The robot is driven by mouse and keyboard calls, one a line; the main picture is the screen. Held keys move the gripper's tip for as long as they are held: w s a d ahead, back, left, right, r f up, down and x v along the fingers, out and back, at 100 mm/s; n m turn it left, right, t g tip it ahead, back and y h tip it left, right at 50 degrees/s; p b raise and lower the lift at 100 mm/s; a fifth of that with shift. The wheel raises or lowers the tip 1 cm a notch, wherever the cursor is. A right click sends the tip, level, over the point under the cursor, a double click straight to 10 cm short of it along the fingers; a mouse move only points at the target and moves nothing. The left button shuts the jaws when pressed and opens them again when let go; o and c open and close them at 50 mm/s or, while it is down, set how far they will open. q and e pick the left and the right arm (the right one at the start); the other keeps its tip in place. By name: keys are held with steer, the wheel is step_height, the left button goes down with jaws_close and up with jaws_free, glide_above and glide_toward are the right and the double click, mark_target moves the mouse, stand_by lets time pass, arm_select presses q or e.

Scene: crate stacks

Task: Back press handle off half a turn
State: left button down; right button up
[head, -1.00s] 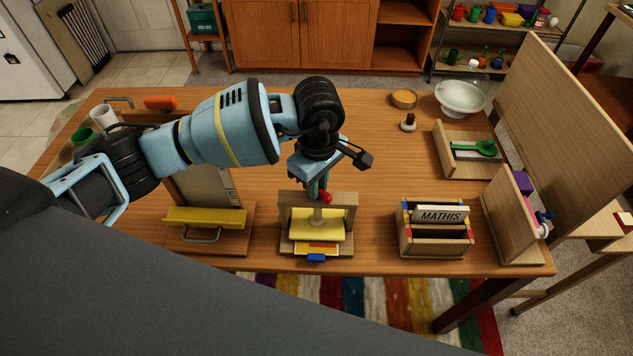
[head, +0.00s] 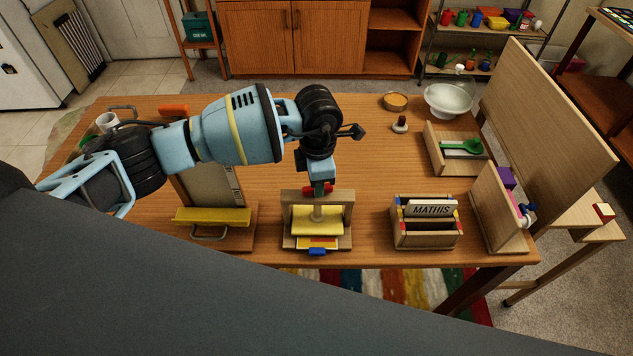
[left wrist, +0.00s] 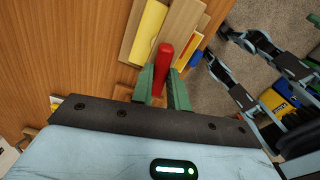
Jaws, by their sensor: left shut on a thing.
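The press (head: 289,215) is a small wooden frame with a yellow plate (head: 318,226) on a central screw, near the front edge of the table. Its red handle (left wrist: 162,66) lies between the green fingers of my left gripper (left wrist: 164,84) in the left wrist view. My left gripper also shows in the head view (head: 319,187), above the press and pointing down, shut on the handle. The handle's red end shows beside the fingers. A blue tab (head: 317,251) sticks out at the press's front. My right gripper is not in view.
Left of the press stands a wooden stand with a yellow bar (head: 212,216). To the right are a wooden card box (head: 426,236) and an upright wooden board (head: 500,213). A tray (head: 433,150) and a white bowl (head: 448,100) are farther back.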

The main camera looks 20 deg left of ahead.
arm_select(q)
steer(key=shift+n, duration=0.7)
steer(key=c, duration=1.4)
jaws_free()
steer(key=shift+o, duration=0.2)
steer(key=shift+r, duration=3.9)
